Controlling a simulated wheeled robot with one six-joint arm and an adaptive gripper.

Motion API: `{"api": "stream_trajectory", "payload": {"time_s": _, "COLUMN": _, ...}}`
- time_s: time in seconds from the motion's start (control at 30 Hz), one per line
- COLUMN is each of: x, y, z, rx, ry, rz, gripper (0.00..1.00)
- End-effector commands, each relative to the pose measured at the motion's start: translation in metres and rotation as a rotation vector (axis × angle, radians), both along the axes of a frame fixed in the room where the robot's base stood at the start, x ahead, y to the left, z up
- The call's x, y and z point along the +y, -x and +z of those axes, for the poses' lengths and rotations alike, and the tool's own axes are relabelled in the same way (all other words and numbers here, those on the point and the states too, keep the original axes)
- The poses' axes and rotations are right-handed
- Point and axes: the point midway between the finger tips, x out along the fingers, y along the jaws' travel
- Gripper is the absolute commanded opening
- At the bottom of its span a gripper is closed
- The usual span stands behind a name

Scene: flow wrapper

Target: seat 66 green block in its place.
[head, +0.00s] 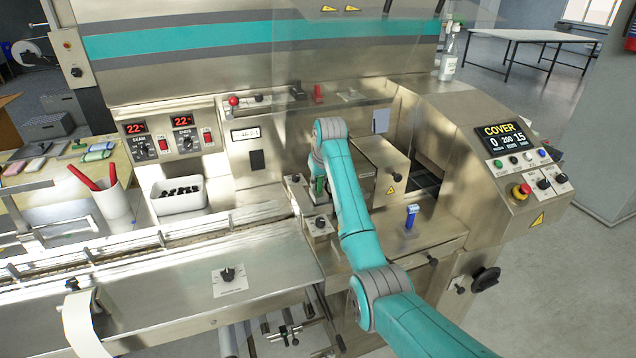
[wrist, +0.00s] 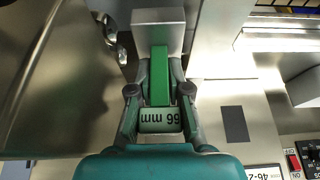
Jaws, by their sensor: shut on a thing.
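The green block (wrist: 159,78) stands between my gripper's fingers in the wrist view. Its pale end label reads "66 mm", upside down. My gripper (wrist: 160,66) is shut on it. The block's far end meets or overlaps a plain metal block (wrist: 157,30); I cannot tell whether it touches or enters it. In the head view the green block (head: 319,187) is a small green patch beneath my wrist, above the machine's metal deck, and my arm partly hides my gripper. The place for the block is not clearly visible.
A blue-handled piece (head: 411,216) stands upright on the deck to the right. A metal box with a knob (head: 380,172) is close beside my arm. A small knob plate (head: 318,226) lies just in front. A red piece (head: 317,93) and black piece (head: 297,90) sit on the ledge behind.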

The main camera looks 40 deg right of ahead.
Motion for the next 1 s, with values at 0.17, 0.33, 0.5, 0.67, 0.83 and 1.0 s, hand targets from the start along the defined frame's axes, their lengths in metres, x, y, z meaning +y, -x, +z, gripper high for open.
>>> {"api": "stream_trajectory", "payload": {"time_s": 0.17, "x": 0.000, "y": 0.000, "z": -0.002, "rx": 0.000, "ry": 0.000, "rz": 0.000, "gripper": 0.00}}
{"api": "stream_trajectory", "payload": {"time_s": 0.33, "x": 0.000, "y": 0.000, "z": -0.006, "rx": 0.000, "ry": 0.000, "rz": 0.000, "gripper": 0.00}}
{"api": "stream_trajectory", "payload": {"time_s": 0.5, "x": 0.000, "y": 0.000, "z": -0.010, "rx": 0.000, "ry": 0.000, "rz": 0.000, "gripper": 0.00}}
{"api": "stream_trajectory", "payload": {"time_s": 0.67, "x": 0.000, "y": 0.000, "z": -0.013, "rx": 0.001, "ry": 0.000, "rz": 0.000, "gripper": 0.00}}
{"api": "stream_trajectory", "payload": {"time_s": 0.83, "x": 0.000, "y": 0.000, "z": -0.017, "rx": 0.000, "ry": 0.000, "rz": 0.000, "gripper": 0.00}}
{"api": "stream_trajectory", "payload": {"time_s": 1.0, "x": 0.000, "y": 0.000, "z": -0.020, "rx": -0.001, "ry": 0.000, "rz": 0.000, "gripper": 0.00}}
